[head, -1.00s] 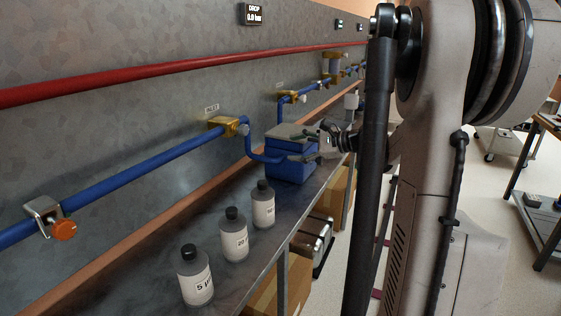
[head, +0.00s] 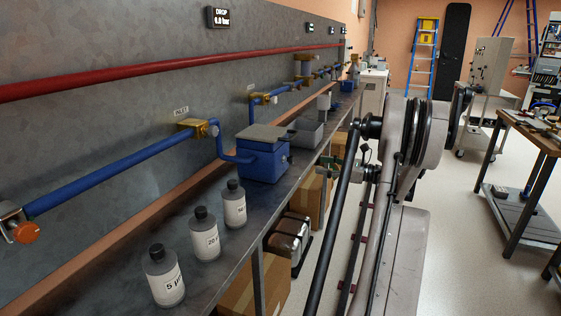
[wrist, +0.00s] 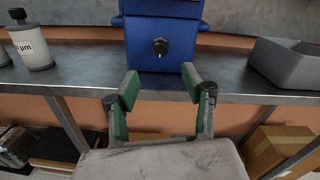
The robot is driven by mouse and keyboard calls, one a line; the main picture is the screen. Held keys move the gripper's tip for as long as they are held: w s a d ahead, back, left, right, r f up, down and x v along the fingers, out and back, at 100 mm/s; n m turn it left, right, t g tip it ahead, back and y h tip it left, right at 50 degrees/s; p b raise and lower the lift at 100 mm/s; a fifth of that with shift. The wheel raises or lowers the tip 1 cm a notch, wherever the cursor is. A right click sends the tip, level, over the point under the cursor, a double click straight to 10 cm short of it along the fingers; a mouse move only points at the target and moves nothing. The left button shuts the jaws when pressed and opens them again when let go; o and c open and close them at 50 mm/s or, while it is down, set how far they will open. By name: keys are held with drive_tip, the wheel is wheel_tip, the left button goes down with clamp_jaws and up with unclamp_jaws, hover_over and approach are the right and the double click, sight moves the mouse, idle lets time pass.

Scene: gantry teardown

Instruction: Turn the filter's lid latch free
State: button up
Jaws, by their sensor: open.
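A small black knob, which looks like the lid latch (wrist: 160,47), sits on that front. My gripper (wrist: 160,86) is open and empty, its two green-padded fingers apart below the knob and in front of the bench edge. They do not touch the filter. In the head view my gripper (head: 328,165) is to the right of the box, clear of it.
Several labelled bottles stand left of the filter, the nearest marked 5 µm (head: 164,277). A grey open tray (head: 307,131) is just right of the filter. Blue pipe (head: 120,172) with a brass valve (head: 193,128) runs along the wall. Cardboard boxes (head: 255,288) sit below the bench.

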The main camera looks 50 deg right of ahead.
sight(293, 160)
drive_tip(key=b+x, duration=0.2)
drive_tip(key=x, duration=1.1)
drive_tip(key=shift+w+r+b, duration=0.1)
drive_tip(key=shift+b, duration=0.25)
clamp_jaws()
